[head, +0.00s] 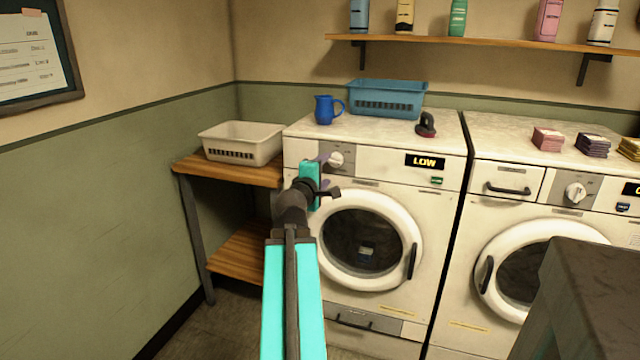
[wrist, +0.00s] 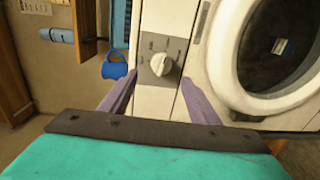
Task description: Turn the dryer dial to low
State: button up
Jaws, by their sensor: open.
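The dryer, the left white machine (head: 440,210), has a black display (head: 426,161) that reads LOW. Its white dial (head: 336,159) sits on a grey panel at the upper left of its front. The dial also shows in the wrist view (wrist: 160,64), with small marks on the panel around it. My gripper (head: 325,171) is in front of the panel, close to the dial. In the wrist view its two purple fingers (wrist: 158,84) are apart and empty, one on each side of the dial's line. No contact with the dial is visible.
The round dryer door (head: 368,240) is closed, below right of my gripper. A blue jug (head: 325,110), a blue basket (head: 388,99) and a dark red-based object (head: 426,125) stand on top. A second machine (head: 490,210) stands right. A cream basket (head: 242,143) sits on a wooden shelf left.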

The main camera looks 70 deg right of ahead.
jog(key=shift+a+f+b, duration=0.2)
jog(key=shift+a+b, duration=0.4)
jog(key=shift+b, duration=0.85)
jog(key=a+b, duration=0.1)
jog(key=b, duration=0.1)
jog(key=a+b, duration=0.1)
jog(key=b, duration=0.2)
jog(key=shift+s+a+r, duration=0.1)
jog(key=shift+a+r, duration=0.1)
jog(key=shift+a, duration=0.15)
jog(key=shift+a+r, duration=0.1)
